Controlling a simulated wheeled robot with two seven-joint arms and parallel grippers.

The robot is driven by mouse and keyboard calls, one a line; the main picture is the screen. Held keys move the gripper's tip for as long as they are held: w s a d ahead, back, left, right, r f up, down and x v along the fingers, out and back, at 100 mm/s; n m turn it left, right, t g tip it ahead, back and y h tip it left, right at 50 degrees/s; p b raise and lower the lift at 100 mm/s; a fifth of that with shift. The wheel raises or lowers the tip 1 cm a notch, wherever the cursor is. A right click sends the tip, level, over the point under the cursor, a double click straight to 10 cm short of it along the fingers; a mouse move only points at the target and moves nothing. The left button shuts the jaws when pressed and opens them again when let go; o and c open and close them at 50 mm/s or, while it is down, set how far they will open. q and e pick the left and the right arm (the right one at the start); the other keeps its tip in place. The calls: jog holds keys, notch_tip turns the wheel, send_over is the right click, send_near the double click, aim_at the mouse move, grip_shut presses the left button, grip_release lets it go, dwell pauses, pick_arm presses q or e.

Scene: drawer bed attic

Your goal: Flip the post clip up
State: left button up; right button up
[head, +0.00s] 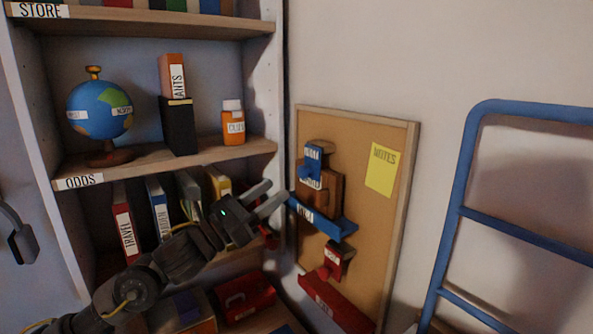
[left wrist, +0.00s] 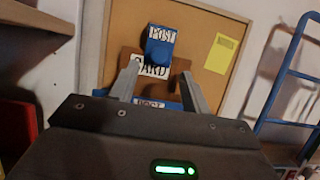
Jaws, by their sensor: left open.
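The post clip (head: 313,160) is a blue piece labelled POST, high on the cork board's wooden card holder (head: 322,190). In the left wrist view the blue clip (left wrist: 160,50) with its round knob is ahead, above a CARD label. A blue bar (head: 320,222) with a label runs below the holder. My left gripper (head: 278,190) is open and empty, left of the holder in the head view. In the left wrist view its fingertips (left wrist: 158,72) lie either side of the card area, below the knob. I cannot tell whether they touch anything. My right gripper is not in view.
The cork board (head: 372,230) carries a yellow note (head: 383,170) and red holders (head: 335,300) lower down. A bookshelf (head: 190,158) with a globe (head: 100,110) and orange bottle (head: 233,125) stands left. A blue ladder-like frame (head: 465,170) stands right.

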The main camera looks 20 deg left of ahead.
pick_arm(q)
jog(key=p+x, duration=0.2)
jog(key=x, duration=0.4)
jog(key=shift+w+r, duration=0.1)
jog(key=shift+w+d+r+p, duration=0.1)
jog(key=shift+w+d+p, duration=0.3)
jog(key=shift+w+d, duration=0.1)
jog(key=shift+c, duration=0.2)
jog(key=c, duration=0.9)
notch_tip(320, 180, up, 8)
jog(key=g+y+p, duration=1)
jog(key=g+p, duration=0.2)
jog(key=p, duration=0.3)
send_over(300, 172)
jog(key=s+a, duration=0.2)
jog(key=shift+d+r, duration=0.15)
jog(key=shift+d, duration=0.05)
jog(key=shift+s+g+y, duration=0.1)
jog(key=shift+g+y, duration=0.2)
